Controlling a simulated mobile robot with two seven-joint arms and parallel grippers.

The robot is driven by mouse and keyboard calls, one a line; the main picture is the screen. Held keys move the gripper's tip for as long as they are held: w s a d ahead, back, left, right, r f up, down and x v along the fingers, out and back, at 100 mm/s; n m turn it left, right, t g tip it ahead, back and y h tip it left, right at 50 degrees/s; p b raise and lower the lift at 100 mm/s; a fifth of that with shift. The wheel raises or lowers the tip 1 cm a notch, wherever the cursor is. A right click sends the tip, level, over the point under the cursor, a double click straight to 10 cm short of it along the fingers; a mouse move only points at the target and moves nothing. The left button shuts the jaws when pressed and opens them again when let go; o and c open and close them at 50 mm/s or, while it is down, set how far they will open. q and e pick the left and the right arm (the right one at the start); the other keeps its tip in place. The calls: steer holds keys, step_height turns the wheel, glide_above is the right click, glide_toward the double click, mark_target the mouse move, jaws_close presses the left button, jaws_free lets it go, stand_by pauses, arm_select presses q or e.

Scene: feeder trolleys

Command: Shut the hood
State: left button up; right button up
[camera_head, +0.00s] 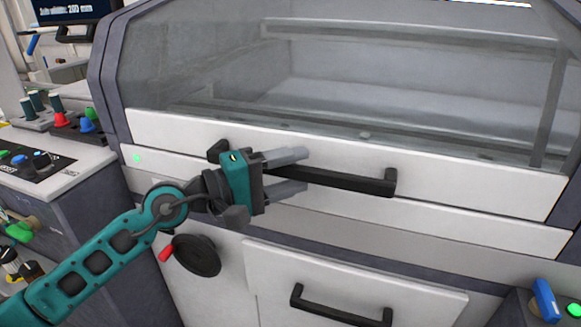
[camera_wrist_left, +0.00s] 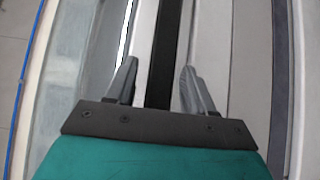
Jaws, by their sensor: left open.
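The hood (camera_head: 400,65) is a large clear panel with a white lower frame (camera_head: 470,173) on a grey machine. It looks lowered, its frame sitting just above the white front panel. A black bar handle (camera_head: 345,181) runs across the hood's frame. My left gripper (camera_head: 304,171) is open at the left part of this handle, one finger above it and one below. In the left wrist view the black handle (camera_wrist_left: 163,60) passes between the two spread fingers (camera_wrist_left: 158,88); I cannot tell whether they touch it. My right gripper is not in view.
Below are a black handwheel with a red knob (camera_head: 195,255) and a lower door with a black handle (camera_head: 340,308). A control desk (camera_head: 60,160) with coloured knobs stands at left. A blue switch (camera_head: 546,299) is at bottom right.

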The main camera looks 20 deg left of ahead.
arm_select(q)
jaws_close()
stand_by(0.5)
